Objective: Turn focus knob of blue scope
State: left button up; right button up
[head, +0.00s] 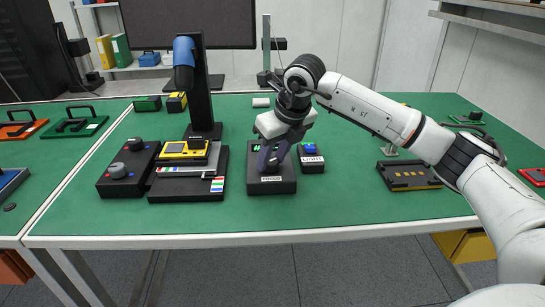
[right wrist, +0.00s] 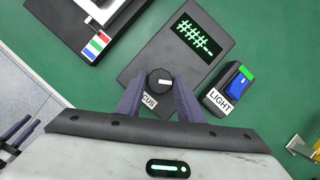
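The blue scope (head: 184,60) stands on a black column at the centre left of the table, with a yellow device (head: 184,149) on its stage. The black focus box (head: 271,183) with a "FOCUS" label sits right of it. In the right wrist view, the box's round black knob (right wrist: 160,80) has a white mark, and a green bar readout (right wrist: 201,34) glows above it. My right gripper (right wrist: 160,98) points down at the knob, its purple fingers open on either side of it. Contact with the knob cannot be told.
A light switch box (head: 311,157) with a blue rocker stands close right of the focus box. A black box with two knobs (head: 127,170) stands left of the scope. A black and yellow tray (head: 409,175) lies farther right. The table's front strip is clear.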

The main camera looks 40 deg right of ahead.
jog(key=o, duration=0.3)
jog(key=shift+r, duration=0.1)
jog(key=v, duration=1)
jog(key=shift+s, duration=0.1)
